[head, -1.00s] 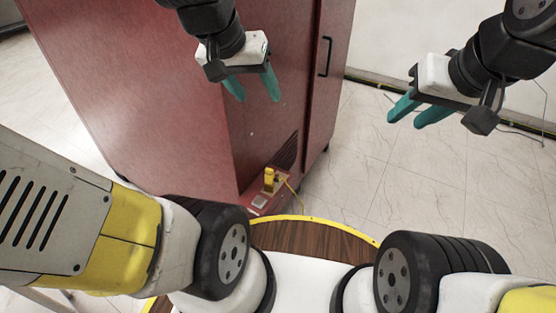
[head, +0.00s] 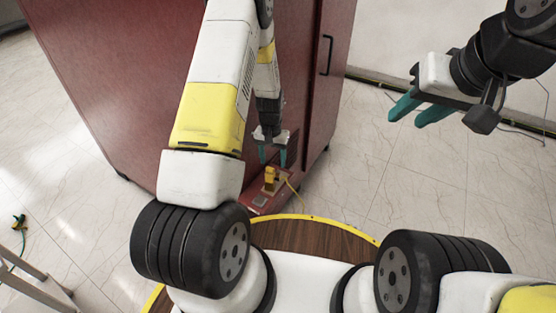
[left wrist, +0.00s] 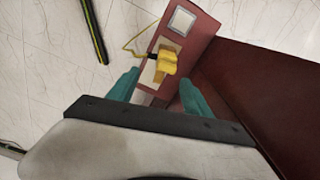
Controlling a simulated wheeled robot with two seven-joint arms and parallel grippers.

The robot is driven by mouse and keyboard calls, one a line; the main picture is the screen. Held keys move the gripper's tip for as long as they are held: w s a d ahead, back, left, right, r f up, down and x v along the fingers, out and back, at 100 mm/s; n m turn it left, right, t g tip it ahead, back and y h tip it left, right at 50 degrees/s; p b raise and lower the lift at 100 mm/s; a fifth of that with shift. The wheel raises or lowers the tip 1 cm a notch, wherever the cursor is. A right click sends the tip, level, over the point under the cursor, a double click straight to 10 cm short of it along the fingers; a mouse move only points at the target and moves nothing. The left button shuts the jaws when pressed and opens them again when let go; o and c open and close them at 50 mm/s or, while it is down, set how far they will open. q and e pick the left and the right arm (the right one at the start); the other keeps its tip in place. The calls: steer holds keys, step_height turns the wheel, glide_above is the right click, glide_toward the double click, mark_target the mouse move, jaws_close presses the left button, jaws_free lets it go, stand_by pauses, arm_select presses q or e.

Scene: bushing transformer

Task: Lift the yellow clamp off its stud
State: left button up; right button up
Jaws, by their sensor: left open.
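The yellow clamp (head: 270,175) stands on a small plate on the red ledge at the foot of the red cabinet, with a yellow cable running from it. It also shows in the left wrist view (left wrist: 166,62), ahead of the fingers. The stud is hidden under the clamp. My left gripper (head: 272,158) is open, its teal fingers pointing down just above the clamp. In the left wrist view its fingers (left wrist: 158,92) are spread with the clamp beyond the gap between them, apparently not touching. My right gripper (head: 418,112) is open and empty at the right, its teal fingers apart.
The red cabinet (head: 120,90) rises behind the ledge (head: 262,201). A round wooden top with a yellow rim (head: 310,236) lies in front. Another yellow-green clamp (head: 19,222) with a cable lies on the floor at far left.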

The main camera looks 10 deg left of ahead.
mark_target(271, 181)
arm_select(q)
steer(key=f, duration=0.7)
steer(key=s+f, duration=0.1)
steer(key=f, duration=0.2)
steer(key=shift+a+f, duration=0.2)
steer(key=shift+a, duration=0.2)
steer(key=shift+f, duration=0.45)
jaws_close()
